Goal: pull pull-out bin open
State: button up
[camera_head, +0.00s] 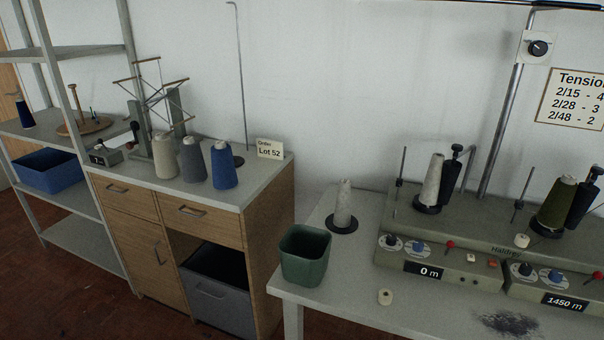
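The pull-out bin (218,306) is grey and sits in the open lower right bay of the wooden cabinet (262,255). Its front panel has a handle (210,293) near the top and looks roughly level with the cabinet front. Above the front panel the bay is open and dark; the bin's contents cannot be made out. The lower end of the bin is close to the bottom of the picture. My gripper is not in view.
Cones of yarn (223,165) and a Lot 52 card (270,149) stand on the cabinet top. A winder table (345,305) with a green waste bin (305,256) is at right. Open shelving (85,240) stands at left. Some brown floor (60,290) shows at lower left.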

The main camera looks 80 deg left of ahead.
aim_at(238, 281)
jog(key=u, duration=3.15)
jog(key=k, duration=0.55)
jog(key=u, duration=0.5)
jog(key=i, duration=1.25)
jog(key=z, duration=0.15)
